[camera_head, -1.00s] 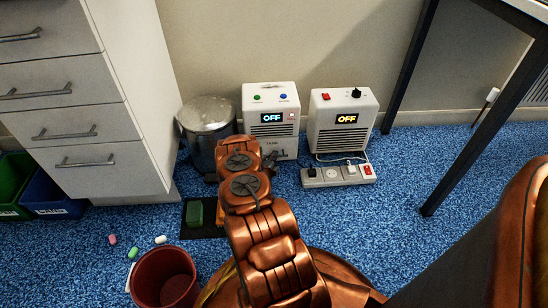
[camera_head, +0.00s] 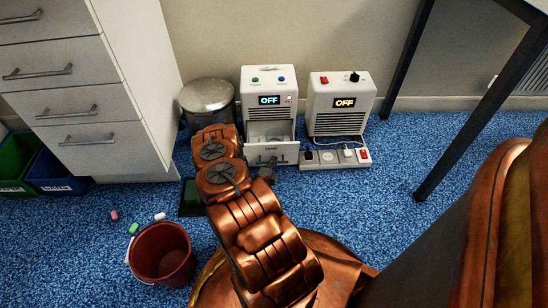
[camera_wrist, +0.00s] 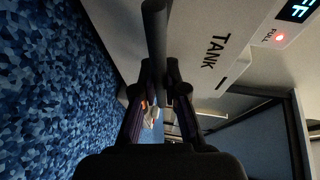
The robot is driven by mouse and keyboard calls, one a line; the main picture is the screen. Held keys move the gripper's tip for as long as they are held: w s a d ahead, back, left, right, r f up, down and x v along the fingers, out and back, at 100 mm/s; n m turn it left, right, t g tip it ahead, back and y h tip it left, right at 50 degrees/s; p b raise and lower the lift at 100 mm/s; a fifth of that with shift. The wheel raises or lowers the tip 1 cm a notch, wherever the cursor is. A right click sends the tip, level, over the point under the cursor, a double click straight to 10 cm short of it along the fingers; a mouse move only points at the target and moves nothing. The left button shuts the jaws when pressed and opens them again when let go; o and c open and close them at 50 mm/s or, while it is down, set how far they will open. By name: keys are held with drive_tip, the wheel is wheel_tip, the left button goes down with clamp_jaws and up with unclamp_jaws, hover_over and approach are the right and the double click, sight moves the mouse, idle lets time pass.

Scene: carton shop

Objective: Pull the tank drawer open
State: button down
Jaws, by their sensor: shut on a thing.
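The tank drawer (camera_head: 285,153) is the white lower front of the left white appliance (camera_head: 254,95), whose display reads OFF. It stands pulled out, and its inside shows behind the front from above. In the wrist view the drawer front (camera_wrist: 205,30) carries the word TANK and a dark bar handle (camera_wrist: 155,35). My gripper (camera_wrist: 160,82) is shut on this handle, with a finger on either side of it. In the head view my gripper (camera_head: 267,172) is low at the drawer front, partly hidden by my arm.
A second white heater-like unit (camera_head: 338,103) and a power strip (camera_head: 335,157) stand to the right. A metal bin (camera_head: 208,97) is to the left. A red bucket (camera_head: 162,254) and small coloured pieces (camera_head: 134,228) are on the blue carpet. A table leg (camera_head: 443,125) stands right.

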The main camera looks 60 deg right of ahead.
drive_tip(key=shift+s+a, duration=0.15)
drive_tip(key=shift+s, duration=0.1)
drive_tip(key=c, duration=1.2)
unclamp_jaws()
drive_tip(key=shift+w, duration=0.1)
drive_tip(key=v, duration=0.7)
drive_tip(key=shift+a, duration=0.25)
drive_tip(key=shift+r, duration=0.1)
